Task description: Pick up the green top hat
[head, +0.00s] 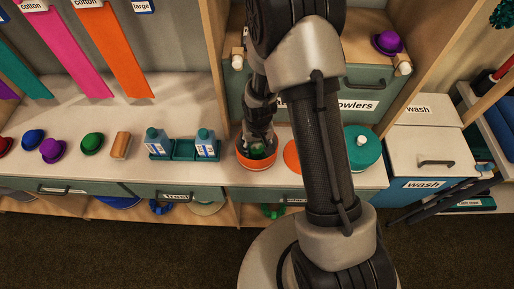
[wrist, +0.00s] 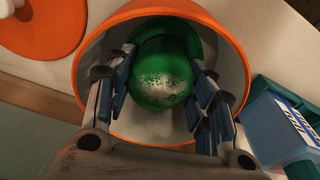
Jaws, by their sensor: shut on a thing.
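The green top hat (wrist: 160,75) is inside an open round orange container (wrist: 242,75) in the wrist view. It has a round green crown with a greyish worn patch, and part of its brim shows behind. My gripper (wrist: 163,88) reaches into the container with its fingers on both sides of the hat, shut on it. In the head view my gripper (head: 259,138) points down into the orange container (head: 243,159) on the counter, and only a little green shows there. The hat's lower side is hidden.
An orange lid (head: 291,156) lies right of the container, partly behind my arm. A teal tray (head: 183,150) with two blue bottles stands to the left. Farther left are a brown block (head: 121,145), a green hat (head: 92,143) and a purple hat (head: 52,150). A teal round container (head: 362,153) stands right.

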